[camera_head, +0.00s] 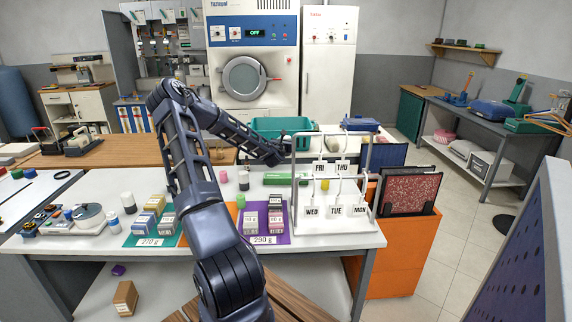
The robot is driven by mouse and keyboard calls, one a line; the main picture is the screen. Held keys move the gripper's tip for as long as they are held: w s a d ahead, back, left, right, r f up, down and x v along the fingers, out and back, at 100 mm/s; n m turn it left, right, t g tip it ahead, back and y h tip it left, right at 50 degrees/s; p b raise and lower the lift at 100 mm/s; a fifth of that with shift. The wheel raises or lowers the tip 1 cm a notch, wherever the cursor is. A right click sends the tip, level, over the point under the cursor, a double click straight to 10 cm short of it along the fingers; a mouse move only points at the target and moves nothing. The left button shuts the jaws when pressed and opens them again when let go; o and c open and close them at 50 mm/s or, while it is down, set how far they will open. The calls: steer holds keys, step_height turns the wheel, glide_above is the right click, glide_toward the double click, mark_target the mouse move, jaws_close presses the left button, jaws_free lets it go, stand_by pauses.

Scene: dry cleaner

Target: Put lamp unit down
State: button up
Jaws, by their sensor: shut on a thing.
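My gripper (278,154) is at the end of my dark arm, which reaches over the white table to its far side. It is beside the upper left of the white tag rack and in front of the teal bin (282,127). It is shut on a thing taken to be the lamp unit. The held thing is too small and hidden by the gripper to make out its shape. I cannot tell whether it touches a surface.
The white rack (333,221) with weekday tags stands at the table's right end. Small boxes lie on a purple mat (273,238) and a teal mat (150,240). An orange bin (399,255) stands right of the table. Bare white table (112,180) shows at left.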

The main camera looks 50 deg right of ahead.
step_height(320, 180, down, 12)
stand_by(0.6)
steer(key=shift+f, duration=0.1)
steer(key=o, duration=1)
steer(key=shift+a, duration=0.1)
